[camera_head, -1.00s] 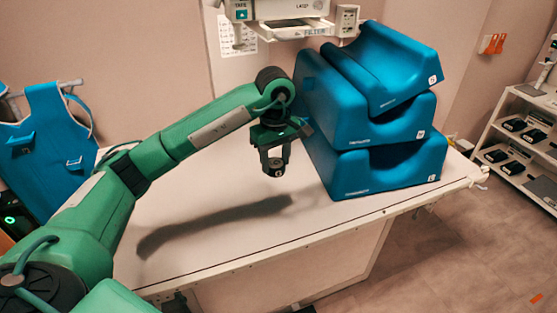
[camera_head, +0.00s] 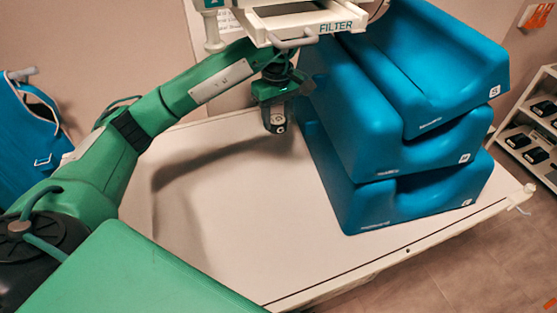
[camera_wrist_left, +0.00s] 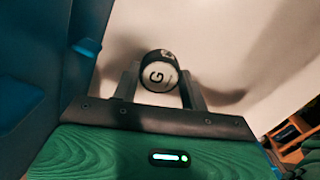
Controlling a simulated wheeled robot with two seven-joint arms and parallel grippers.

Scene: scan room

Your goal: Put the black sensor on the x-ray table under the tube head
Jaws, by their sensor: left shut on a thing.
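The black sensor (camera_wrist_left: 158,72) is a small round thing with a pale end face marked G. In the left wrist view it sits between the two fingers of my left gripper (camera_wrist_left: 160,88), which is shut on it. In the head view my left gripper (camera_head: 275,121) points down and holds the sensor above the x-ray table (camera_head: 240,240), beside the blue cushions. The gap to the table top is hard to judge. The tube head (camera_head: 300,22) hangs at the top, with the word FILTER on its front, and overlaps my left wrist in the picture. My right gripper is not in view.
A stack of blue foam cushions (camera_head: 400,115) stands on the table just right of my left gripper. A blue apron (camera_head: 30,135) hangs at the left. A shelf (camera_head: 535,150) with black items stands at the right. The table's front part is bare.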

